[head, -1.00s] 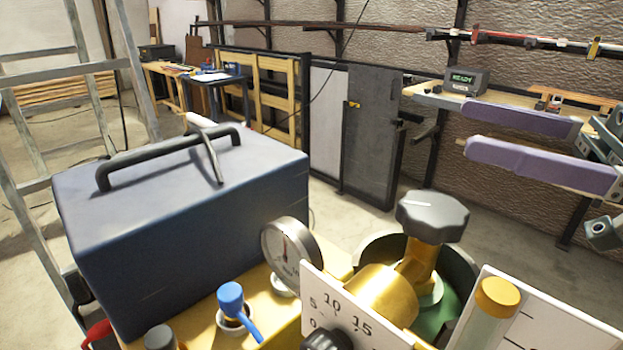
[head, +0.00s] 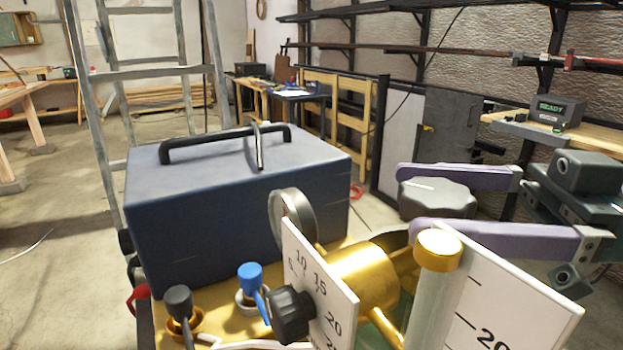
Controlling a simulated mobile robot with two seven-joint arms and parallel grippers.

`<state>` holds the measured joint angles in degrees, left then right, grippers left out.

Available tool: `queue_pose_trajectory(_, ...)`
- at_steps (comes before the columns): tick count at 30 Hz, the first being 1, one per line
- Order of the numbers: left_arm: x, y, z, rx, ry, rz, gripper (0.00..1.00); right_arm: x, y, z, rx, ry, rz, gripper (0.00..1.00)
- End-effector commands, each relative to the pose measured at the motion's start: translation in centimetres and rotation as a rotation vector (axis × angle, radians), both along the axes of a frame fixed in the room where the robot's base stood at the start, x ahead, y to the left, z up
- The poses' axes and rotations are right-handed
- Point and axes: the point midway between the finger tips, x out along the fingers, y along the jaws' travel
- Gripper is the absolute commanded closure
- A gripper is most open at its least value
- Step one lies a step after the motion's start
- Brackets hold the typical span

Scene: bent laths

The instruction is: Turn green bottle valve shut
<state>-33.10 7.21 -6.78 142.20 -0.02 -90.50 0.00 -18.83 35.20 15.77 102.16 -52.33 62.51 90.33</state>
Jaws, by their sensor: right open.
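The grey lobed valve knob (head: 436,198) sits on the brass valve body (head: 362,275). The green bottle below is almost wholly hidden behind the brass, the white scale plates and the flow tube. My right gripper (head: 407,201) comes in from the right, open. Its two purple fingers lie on either side of the knob in the head view, one behind it and one on the near side. I cannot tell whether they touch it. The near fingertip is partly hidden by the yellow-capped tube (head: 437,250). My left gripper is not in view.
A dark blue box (head: 235,200) with a black handle stands left of the valve. A round gauge (head: 293,218), a black knob (head: 291,312) and a blue fitting (head: 250,278) crowd the near side. A white scale plate (head: 510,300) stands below the right gripper.

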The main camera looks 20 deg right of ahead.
Motion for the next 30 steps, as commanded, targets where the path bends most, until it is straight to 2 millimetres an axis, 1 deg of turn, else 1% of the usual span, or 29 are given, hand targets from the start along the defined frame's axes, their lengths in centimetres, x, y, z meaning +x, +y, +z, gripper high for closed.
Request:
queue_pose_trajectory(3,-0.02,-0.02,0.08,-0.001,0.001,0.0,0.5,0.29,0.49,0.05,0.002,-0.001,0.001,0.03)
queue_pose_trajectory(10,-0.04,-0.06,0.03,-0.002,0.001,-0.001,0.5,0.31,0.53,-0.01,0.0,0.0,0.001,0.03)
queue_pose_trajectory(30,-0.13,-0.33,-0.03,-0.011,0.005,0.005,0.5,0.27,0.51,-0.01,0.0,0.0,0.002,0.79)
